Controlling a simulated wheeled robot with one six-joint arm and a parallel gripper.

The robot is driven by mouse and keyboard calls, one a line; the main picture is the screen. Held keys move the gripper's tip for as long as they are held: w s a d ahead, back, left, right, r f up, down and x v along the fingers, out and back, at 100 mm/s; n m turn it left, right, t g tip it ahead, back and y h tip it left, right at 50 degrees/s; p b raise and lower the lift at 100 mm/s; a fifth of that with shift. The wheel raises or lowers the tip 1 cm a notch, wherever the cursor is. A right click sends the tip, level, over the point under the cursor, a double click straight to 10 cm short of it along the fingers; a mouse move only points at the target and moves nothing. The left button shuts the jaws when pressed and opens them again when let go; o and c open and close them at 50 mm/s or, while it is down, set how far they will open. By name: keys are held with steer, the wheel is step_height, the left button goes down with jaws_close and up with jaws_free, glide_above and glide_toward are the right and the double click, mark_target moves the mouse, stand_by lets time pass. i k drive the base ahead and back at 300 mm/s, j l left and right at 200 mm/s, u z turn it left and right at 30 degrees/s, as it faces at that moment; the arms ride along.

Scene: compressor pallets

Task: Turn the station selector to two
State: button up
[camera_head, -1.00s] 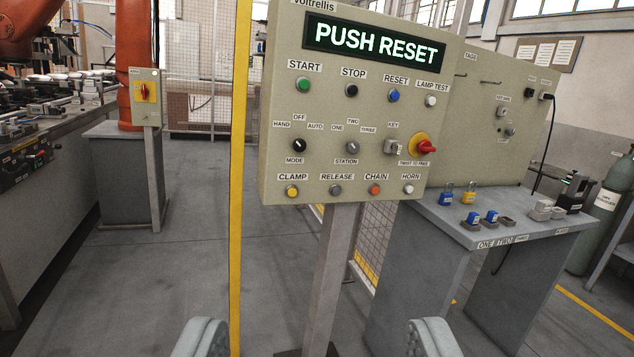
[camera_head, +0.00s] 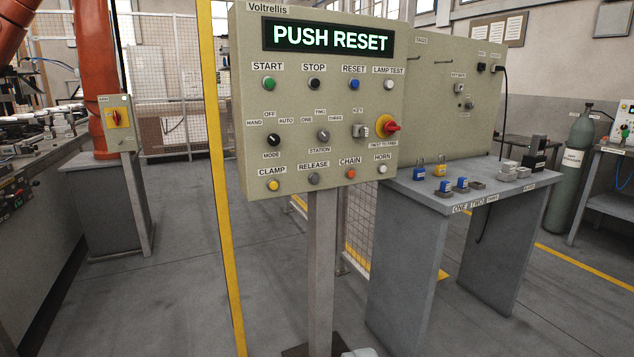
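The station selector (camera_head: 323,135) is a small grey round knob in the middle of the beige control panel (camera_head: 245,110). Labels ONE, TWO and THREE sit around its top, with TWO above it and STATION below. Its pointer is too small to read surely. The panel's display (camera_head: 333,38) reads PUSH RESET in green. Only a small pale grey piece of my gripper (camera_head: 359,352) shows at the bottom edge, low and well apart from the panel. The rest of it is out of frame, so its opening is hidden.
The black mode selector (camera_head: 273,140) is left of the station selector, and the key switch (camera_head: 360,131) and red emergency stop (camera_head: 391,127) are right of it. Push buttons line the rows above and below. A yellow post (camera_head: 217,190) stands close left; a grey bench (camera_head: 440,190) stands right.

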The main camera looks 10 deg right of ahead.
mark_target(324, 136)
steer(key=i+l, duration=0.7)
